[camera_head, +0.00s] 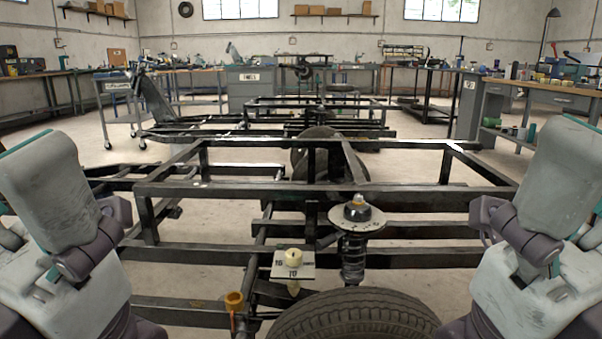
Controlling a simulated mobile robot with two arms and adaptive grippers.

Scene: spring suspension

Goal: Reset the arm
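My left arm (60,220) stands at the left edge and my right arm (535,220) at the right edge, both bent and raised, with links showing in grey and dark purple. Neither gripper's fingertips can be made out, so whether they are open or shut is hidden. A spring suspension strut (352,250) stands upright in the middle, with a round plate and a dark knob on top. Neither arm touches it.
A black metal frame (300,190) spans the middle. A tyre (355,315) lies at the bottom centre. A small plate with a cream knob (293,263) and an orange cup-like part (234,303) sit left of the strut. Workbenches line the walls; floor is open beyond.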

